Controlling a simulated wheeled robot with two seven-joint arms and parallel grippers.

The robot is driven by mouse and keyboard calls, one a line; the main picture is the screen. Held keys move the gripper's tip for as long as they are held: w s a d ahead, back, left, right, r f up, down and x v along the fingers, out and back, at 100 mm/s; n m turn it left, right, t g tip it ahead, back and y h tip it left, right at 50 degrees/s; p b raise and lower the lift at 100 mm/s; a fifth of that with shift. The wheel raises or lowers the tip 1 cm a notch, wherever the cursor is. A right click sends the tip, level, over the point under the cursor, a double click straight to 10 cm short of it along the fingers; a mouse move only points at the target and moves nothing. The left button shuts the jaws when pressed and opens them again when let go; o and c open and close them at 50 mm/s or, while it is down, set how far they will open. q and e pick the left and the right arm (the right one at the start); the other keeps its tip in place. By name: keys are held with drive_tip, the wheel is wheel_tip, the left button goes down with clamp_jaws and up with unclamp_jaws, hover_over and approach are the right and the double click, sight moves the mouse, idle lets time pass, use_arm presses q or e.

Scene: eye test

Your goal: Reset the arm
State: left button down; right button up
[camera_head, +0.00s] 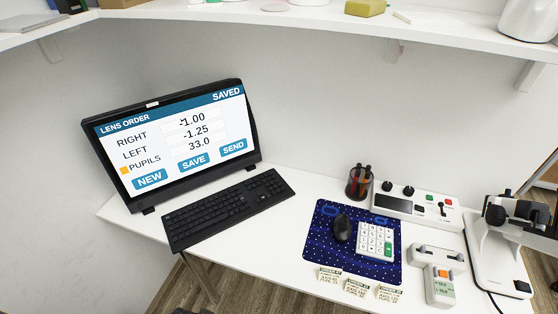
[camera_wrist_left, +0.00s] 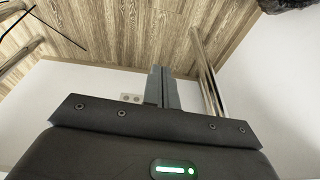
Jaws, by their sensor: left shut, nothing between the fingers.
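My left gripper (camera_wrist_left: 162,88) shows in the left wrist view. Its two grey fingers are together with nothing between them, and it is clear of any object. Behind it are a plain pale wall and wood-plank flooring. Neither of my grippers can be made out in the head view. The monitor (camera_head: 172,140) stands on the white desk and reads "LENS ORDER" and "SAVED", with RIGHT -1.00, LEFT -1.25 and PUPILS 33.0. An orange square marks the PUPILS row.
On the desk are a black keyboard (camera_head: 226,208), a blue mat (camera_head: 318,245) with a mouse (camera_head: 342,228) and number pad (camera_head: 375,241), a pen cup (camera_head: 359,183), a control box (camera_head: 415,208) and a black-and-white instrument (camera_head: 495,260). A shelf (camera_head: 290,20) runs above.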

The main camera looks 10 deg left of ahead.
use_arm(q)
drive_tip(key=s+a+f+g, duration=0.1)
drive_tip(key=s+f, duration=0.8)
drive_tip(key=f, duration=0.4)
drive_tip(key=s+a+f, duration=0.2)
drive_tip(key=s+f, duration=0.8)
drive_tip(key=f, duration=0.3)
drive_tip(key=shift+f+g, duration=0.3)
drive_tip(key=shift+g, duration=0.1)
drive_tip(key=shift+s+a, duration=0.1)
